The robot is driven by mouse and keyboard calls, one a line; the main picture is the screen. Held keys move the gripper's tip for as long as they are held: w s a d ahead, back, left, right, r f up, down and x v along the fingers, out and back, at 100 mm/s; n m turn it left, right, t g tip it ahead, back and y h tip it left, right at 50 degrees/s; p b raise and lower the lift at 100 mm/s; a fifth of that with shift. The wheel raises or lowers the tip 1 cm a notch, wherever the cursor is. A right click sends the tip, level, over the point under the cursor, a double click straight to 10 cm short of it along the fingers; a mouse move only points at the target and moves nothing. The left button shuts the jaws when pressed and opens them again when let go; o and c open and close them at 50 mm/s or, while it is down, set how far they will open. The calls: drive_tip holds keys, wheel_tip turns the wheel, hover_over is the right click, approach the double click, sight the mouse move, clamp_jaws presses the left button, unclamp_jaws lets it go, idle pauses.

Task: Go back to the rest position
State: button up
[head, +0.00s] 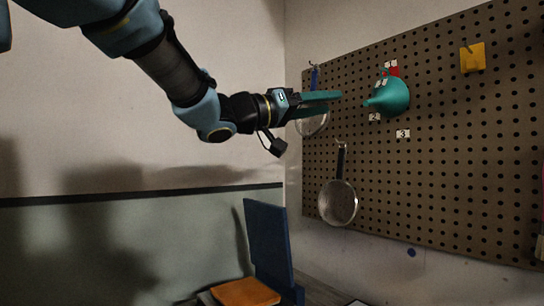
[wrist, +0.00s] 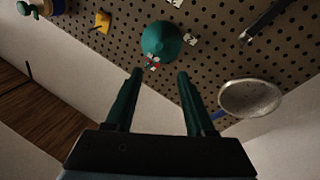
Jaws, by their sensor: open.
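My gripper (head: 318,104) is at the end of my outstretched arm, in front of the pegboard (head: 440,190). Its two green fingers stand apart with nothing between them, as the wrist view (wrist: 160,75) also shows. A teal funnel (head: 393,97) is on the pegboard to the right of the fingertips, apart from them. In the wrist view the funnel (wrist: 161,38) lies beyond the fingertips, with small white and red tags by it.
A strainer or pan (head: 338,203) hangs below the gripper; another round one (head: 313,122) is partly hidden behind the fingers. A yellow piece (head: 472,57) is at upper right on the board. A blue panel (head: 268,245) and an orange-topped object (head: 245,292) stand low down. Left wall area looks clear.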

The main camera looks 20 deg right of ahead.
drive_tip(key=w+a+f+n+t+y, duration=0.1)
drive_tip(key=w+a+f+n+y, duration=0.2)
drive_tip(key=f, duration=0.6)
drive_tip(key=a+f+n+y, duration=0.2)
drive_tip(key=a+f+y, duration=0.25)
drive_tip(key=f, duration=0.45)
drive_tip(key=w+a+f+n+t+y, duration=0.1)
drive_tip(key=w+a+f+n+y, duration=0.2)
drive_tip(key=f, duration=0.6)
drive_tip(key=s+a+f+n+y, duration=0.2)
drive_tip(key=a+f+y, duration=0.2)
drive_tip(key=a+f, duration=0.5)
drive_tip(key=s+a+f+n+y+p, duration=0.1)
drive_tip(key=a+f+y, duration=0.4)
drive_tip(key=a+f, duration=0.5)
drive_tip(key=s+a+n, duration=0.1)
drive_tip(key=a, duration=0.8)
drive_tip(key=shift+f, duration=0.15)
drive_tip(key=shift+y, duration=0.25)
